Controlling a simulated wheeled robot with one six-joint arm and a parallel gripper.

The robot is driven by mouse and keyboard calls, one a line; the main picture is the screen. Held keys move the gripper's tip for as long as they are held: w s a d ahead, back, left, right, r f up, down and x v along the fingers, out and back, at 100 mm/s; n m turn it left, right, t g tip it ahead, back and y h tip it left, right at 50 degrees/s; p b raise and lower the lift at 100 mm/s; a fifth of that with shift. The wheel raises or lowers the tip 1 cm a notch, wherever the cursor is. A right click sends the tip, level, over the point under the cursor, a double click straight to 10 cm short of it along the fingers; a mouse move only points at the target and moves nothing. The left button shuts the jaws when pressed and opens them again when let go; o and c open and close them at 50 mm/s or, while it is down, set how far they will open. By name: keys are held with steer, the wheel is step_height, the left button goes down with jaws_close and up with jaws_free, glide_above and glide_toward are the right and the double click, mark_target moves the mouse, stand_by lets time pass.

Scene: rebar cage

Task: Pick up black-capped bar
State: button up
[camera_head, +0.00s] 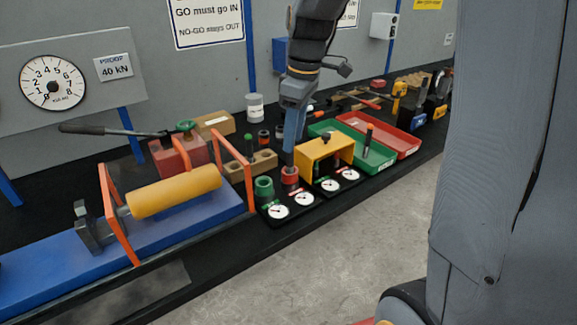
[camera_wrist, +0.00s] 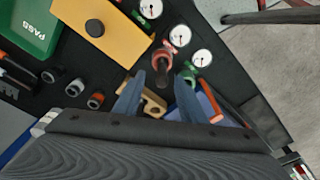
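My gripper (camera_wrist: 159,80) is open, with its two dark fingers spread in the wrist view. A dark reddish-brown bar (camera_wrist: 162,70) stands in the red ring gauge (camera_wrist: 160,57), in the gap between the fingertips. The fingers do not visibly touch it, and I cannot make out its cap colour for certain. In the head view my gripper (camera_head: 289,160) points down over the red ring gauge (camera_head: 290,177) and largely hides the bar. Another bar (camera_head: 368,140) stands upright in the green tray. A green-capped bar (camera_head: 249,148) stands at the wooden block.
A yellow cover (camera_head: 322,153) with a black knob stands close right of my gripper. The green ring gauge (camera_head: 264,188) stands on the left. White dials (camera_head: 278,212) lie in front. The green tray (camera_head: 380,157) and red tray (camera_head: 402,142) lie further right. An orange frame (camera_head: 248,170) stands left.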

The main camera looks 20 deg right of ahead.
mark_target(288, 165)
steer(key=f, duration=0.2)
steer(key=a+f+p, duration=0.1)
steer(key=f, duration=0.1)
steer(key=f+p, duration=0.1)
steer(key=f, duration=0.2)
steer(key=shift+w+a, duration=0.15)
steer(key=shift+w, duration=0.05)
jaws_close()
